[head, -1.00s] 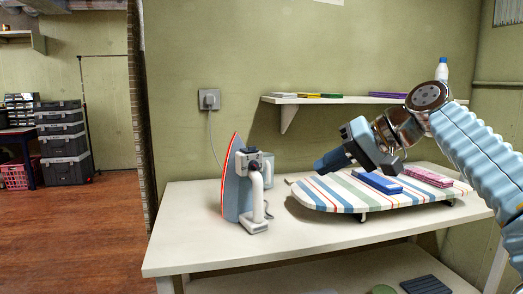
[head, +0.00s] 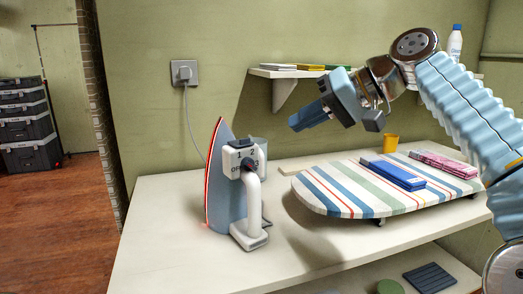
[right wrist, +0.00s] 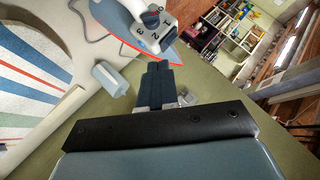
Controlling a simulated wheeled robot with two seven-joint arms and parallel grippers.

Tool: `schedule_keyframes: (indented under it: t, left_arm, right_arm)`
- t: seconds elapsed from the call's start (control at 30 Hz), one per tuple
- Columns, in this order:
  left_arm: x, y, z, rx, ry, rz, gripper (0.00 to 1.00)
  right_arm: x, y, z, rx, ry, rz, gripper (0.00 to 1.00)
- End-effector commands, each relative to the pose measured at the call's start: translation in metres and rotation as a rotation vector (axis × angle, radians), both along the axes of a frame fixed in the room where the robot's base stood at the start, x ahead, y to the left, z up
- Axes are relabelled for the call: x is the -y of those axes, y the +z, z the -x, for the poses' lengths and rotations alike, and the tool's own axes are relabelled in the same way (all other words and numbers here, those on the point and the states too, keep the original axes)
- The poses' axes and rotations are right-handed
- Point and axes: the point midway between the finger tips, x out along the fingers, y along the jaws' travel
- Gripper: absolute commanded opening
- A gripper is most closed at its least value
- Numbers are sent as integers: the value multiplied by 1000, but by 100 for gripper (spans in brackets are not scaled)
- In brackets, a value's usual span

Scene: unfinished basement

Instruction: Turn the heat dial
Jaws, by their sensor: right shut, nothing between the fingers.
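The iron (head: 228,190) stands upright on its heel on the white table, its red-edged soleplate facing left. Its heat dial (head: 247,165) is a dark knob on a white panel with numbers, above the white handle. In the right wrist view the dial (right wrist: 151,19) shows near the top, with numbers beside it. My right gripper (head: 296,124) is shut and empty, up and to the right of the iron, apart from it. Its closed fingers (right wrist: 160,72) point toward the iron in the right wrist view. My left gripper is not in view.
A striped ironing board (head: 345,190) with folded blue (head: 394,172) and pink (head: 445,163) cloths lies right of the iron. A grey cup (head: 260,150) stands behind the iron. A cord runs to the wall socket (head: 184,73). A shelf (head: 290,73) juts out above the table (head: 180,260).

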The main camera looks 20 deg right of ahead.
Motion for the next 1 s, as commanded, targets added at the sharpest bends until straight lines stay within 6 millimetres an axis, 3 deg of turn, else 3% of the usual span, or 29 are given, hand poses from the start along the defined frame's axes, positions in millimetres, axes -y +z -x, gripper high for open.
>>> schedule_keyframes:
  t: [0.3, 0.5, 1.0]
  left_arm:
    - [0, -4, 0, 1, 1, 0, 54]
    - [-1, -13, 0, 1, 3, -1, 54]
    - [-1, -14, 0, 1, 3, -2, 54]
  right_arm:
    - [-46, -38, -36, -3, 3, 1, 0]
    - [-63, -61, -30, 0, 1, 1, 0]
    - [-70, -68, -28, 0, -1, 1, 0]
